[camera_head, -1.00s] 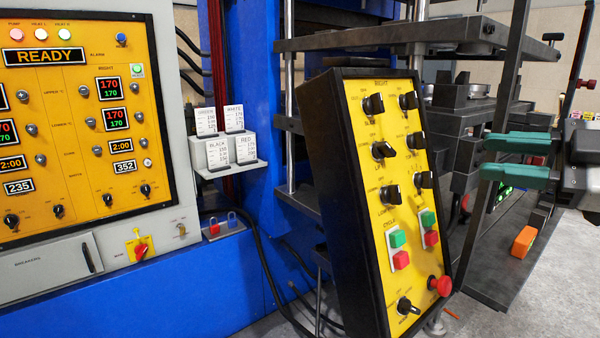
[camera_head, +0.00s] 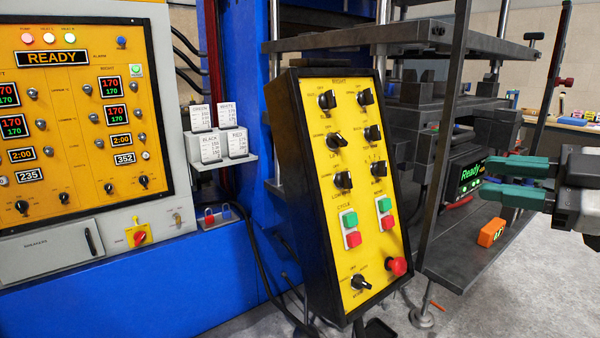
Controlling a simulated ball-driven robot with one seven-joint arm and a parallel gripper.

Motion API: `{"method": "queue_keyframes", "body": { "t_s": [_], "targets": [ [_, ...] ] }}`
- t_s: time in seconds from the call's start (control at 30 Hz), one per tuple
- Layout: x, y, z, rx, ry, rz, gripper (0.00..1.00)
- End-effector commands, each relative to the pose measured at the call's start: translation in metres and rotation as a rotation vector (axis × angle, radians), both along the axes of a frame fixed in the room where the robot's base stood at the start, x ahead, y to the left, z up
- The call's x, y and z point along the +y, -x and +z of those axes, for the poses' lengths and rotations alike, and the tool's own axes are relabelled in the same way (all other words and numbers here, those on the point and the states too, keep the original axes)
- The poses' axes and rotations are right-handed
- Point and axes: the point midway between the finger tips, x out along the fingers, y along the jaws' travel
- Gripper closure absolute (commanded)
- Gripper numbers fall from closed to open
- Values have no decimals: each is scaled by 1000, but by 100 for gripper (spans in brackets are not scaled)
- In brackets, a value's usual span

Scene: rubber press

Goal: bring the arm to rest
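My gripper (camera_head: 478,179) reaches in from the right edge of the head view. Its two green fingers point left and stand apart with a clear gap. Nothing shows between them. The fingers appear to the right of the yellow control box (camera_head: 352,215), in front of the press area. My gripper's dark and light grey body (camera_head: 583,195) is partly cut off by the picture edge. The rest of my arm is out of view.
A wall panel (camera_head: 85,110) reading READY is on the left. Card holders (camera_head: 222,162) hang on the blue press frame. A dark shelf (camera_head: 465,245) carries an orange device (camera_head: 491,232) below the gripper. A cluttered bench (camera_head: 572,122) stands at the back right. Grey floor (camera_head: 540,290) shows lower right.

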Motion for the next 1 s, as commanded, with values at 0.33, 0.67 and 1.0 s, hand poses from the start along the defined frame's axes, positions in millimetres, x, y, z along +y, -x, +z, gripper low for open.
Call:
{"method": "queue_keyframes", "body": {
  "t_s": [0.33, 0.67, 1.0],
  "targets": [
    [4, -12, -75, 216, -93, -114, 63],
    [25, 17, -235, 676, -198, -364, 63],
    [36, 151, -397, 1195, -145, -761, 63]
  ]
}}
